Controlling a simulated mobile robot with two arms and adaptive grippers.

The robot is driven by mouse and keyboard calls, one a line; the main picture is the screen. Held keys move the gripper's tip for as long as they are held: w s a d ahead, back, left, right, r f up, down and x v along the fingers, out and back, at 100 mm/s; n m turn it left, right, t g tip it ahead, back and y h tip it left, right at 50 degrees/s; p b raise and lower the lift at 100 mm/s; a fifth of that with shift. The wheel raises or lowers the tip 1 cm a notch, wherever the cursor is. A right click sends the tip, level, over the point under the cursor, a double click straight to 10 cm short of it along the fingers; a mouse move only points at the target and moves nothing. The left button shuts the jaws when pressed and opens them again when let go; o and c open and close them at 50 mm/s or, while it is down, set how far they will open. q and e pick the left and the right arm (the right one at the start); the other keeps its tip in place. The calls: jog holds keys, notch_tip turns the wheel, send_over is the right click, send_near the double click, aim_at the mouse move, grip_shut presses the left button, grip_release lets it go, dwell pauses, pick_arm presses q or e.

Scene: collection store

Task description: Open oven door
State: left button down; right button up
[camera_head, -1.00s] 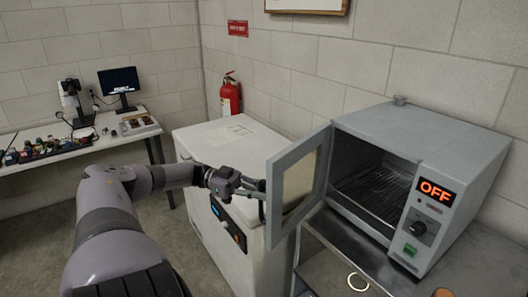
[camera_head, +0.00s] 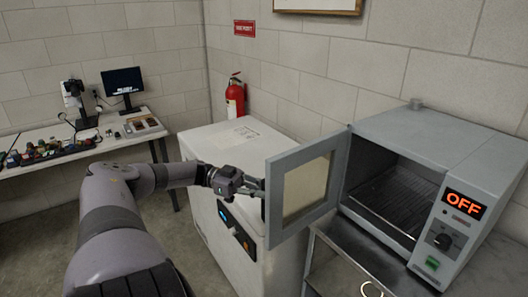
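The grey oven (camera_head: 424,135) stands on a metal bench at the right, with a lit OFF display (camera_head: 464,205) on its front panel. Its door (camera_head: 305,187), a grey frame with a window, stands wide open to the left, and a wire rack (camera_head: 402,200) shows inside. My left gripper (camera_head: 257,188) is at the door's outer left edge, by the handle. The fingers are small and partly hidden, so I cannot tell whether they close on the handle. My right gripper is not in view.
A white chest cabinet (camera_head: 235,140) stands left of the door, close below my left arm. A red extinguisher (camera_head: 235,97) is behind it. A table (camera_head: 110,135) with a monitor (camera_head: 122,82) is at the far left. A ring lies on the bench (camera_head: 335,272).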

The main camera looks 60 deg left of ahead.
pick_arm(q)
jog(key=c, duration=1.9)
grip_release()
jog(key=shift+s, duration=0.1)
jog(key=shift+c, duration=0.2)
jog(key=shift+a, duration=0.1)
jog(key=v, duration=0.7)
jog(key=shift+s+a, duration=0.15)
